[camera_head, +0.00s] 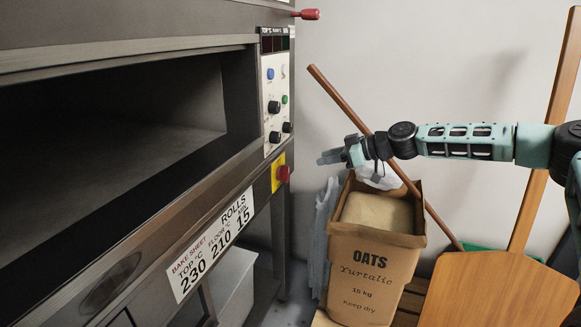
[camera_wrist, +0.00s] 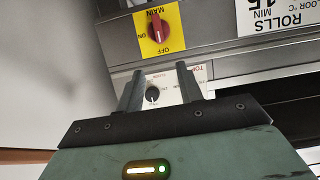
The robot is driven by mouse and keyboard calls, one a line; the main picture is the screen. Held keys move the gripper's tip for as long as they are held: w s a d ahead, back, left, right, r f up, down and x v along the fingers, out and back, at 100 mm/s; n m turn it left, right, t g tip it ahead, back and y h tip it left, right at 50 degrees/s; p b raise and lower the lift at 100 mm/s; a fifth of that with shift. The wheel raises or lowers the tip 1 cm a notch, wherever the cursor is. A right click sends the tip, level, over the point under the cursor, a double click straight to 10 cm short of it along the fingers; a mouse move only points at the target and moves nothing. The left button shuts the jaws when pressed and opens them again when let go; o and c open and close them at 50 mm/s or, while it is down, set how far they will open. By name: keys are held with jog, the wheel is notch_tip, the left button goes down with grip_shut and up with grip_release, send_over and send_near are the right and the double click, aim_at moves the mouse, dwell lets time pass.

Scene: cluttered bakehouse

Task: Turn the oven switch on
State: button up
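The oven switch is a red knob on a yellow plate, low on the oven's right front post. The red knob (camera_head: 283,174) sticks out to the right in the head view. In the wrist view the red knob (camera_wrist: 158,27) is at the top, its grip roughly upright in the picture, with MAIN above, ON at left and OFF below. My gripper (camera_head: 328,157) is in the air to the right of the knob, apart from it. In the wrist view my gripper (camera_wrist: 158,76) has its two fingers spread, with nothing held; the red knob appears beyond the fingertips.
A white control panel (camera_head: 274,78) with black knobs and coloured buttons is above the switch. An OATS sack (camera_head: 371,256) stands below my gripper. A brown pole (camera_head: 344,103) leans behind my arm, and a wooden peel (camera_head: 497,292) is at right. The oven chamber (camera_head: 150,110) gapes at left.

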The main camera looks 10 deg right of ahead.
aim_at(288, 166)
jog(key=x, duration=1.2)
jog(key=shift+w+a+f, duration=0.15)
jog(key=shift+a+f, duration=0.05)
jog(key=shift+a, duration=0.05)
grip_shut()
